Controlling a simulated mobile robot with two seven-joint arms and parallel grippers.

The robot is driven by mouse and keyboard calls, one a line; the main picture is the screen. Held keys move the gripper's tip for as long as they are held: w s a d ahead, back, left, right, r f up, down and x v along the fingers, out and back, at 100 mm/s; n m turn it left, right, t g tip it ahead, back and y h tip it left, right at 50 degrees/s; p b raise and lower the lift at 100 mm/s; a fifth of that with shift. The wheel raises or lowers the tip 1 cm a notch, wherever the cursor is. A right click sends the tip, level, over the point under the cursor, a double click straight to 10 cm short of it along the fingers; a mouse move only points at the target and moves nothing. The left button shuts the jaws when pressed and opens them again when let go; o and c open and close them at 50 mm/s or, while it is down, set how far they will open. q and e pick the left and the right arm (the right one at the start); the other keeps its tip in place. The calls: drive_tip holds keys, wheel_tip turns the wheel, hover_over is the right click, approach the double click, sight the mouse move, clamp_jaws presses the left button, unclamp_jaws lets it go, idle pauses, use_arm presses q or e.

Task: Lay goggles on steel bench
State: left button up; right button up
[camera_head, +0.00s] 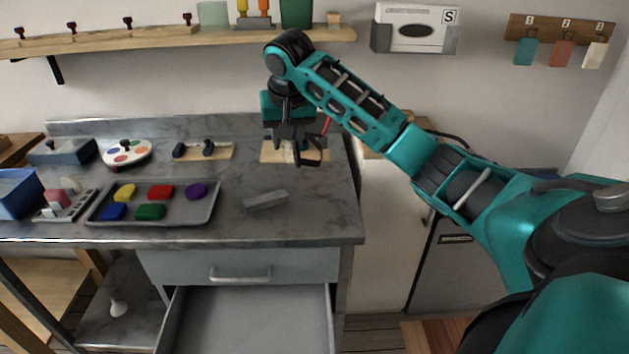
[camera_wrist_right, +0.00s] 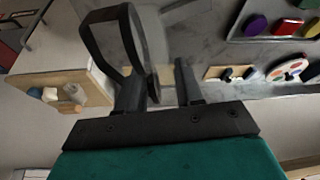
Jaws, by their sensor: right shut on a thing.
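The steel bench (camera_head: 235,220) is a grey, mottled worktop across the left and middle of the head view. My right gripper (camera_head: 297,148) hangs over its back right part, in front of a pale wooden board (camera_head: 268,153). In the right wrist view my right gripper (camera_wrist_right: 158,90) is shut on dark-framed goggles (camera_wrist_right: 122,45), whose loop sticks out beyond the fingers. In the head view the goggles (camera_head: 314,156) show as a dark outline at the fingertips. Whether they touch the board or bench I cannot tell. My left gripper is not in view.
A grey tray (camera_head: 178,217) with several coloured blocks sits on the bench's left half. A grey bar (camera_head: 265,200) lies right of it. The bench's front right is clear. A drawer (camera_head: 250,318) stands open below. A wooden shelf (camera_head: 170,40) runs along the wall.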

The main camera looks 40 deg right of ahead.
drive_tip(key=d+r+m+p, duration=0.2)
drive_tip(key=d+r+p, duration=0.15)
drive_tip(key=d, duration=0.35)
drive_tip(key=shift+h, duration=0.3)
drive_tip(key=f+b, duration=0.1)
drive_tip(key=f, duration=0.5)
drive_tip(key=f+b, duration=0.1)
drive_tip(key=f, duration=0.6)
drive_tip(key=f+b, duration=0.1)
drive_tip(key=f, duration=0.5)
drive_tip(key=shift+w+d+f, duration=0.2)
drive_tip(key=shift+d+f, duration=0.05)
drive_tip(key=shift+f, duration=0.1)
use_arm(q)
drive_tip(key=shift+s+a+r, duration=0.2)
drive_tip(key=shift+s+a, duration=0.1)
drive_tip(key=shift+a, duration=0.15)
use_arm(e)
drive_tip(key=shift+f, duration=0.1)
drive_tip(key=o, duration=1)
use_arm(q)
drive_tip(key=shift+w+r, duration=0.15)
use_arm(e)
drive_tip(key=shift+o, duration=0.2)
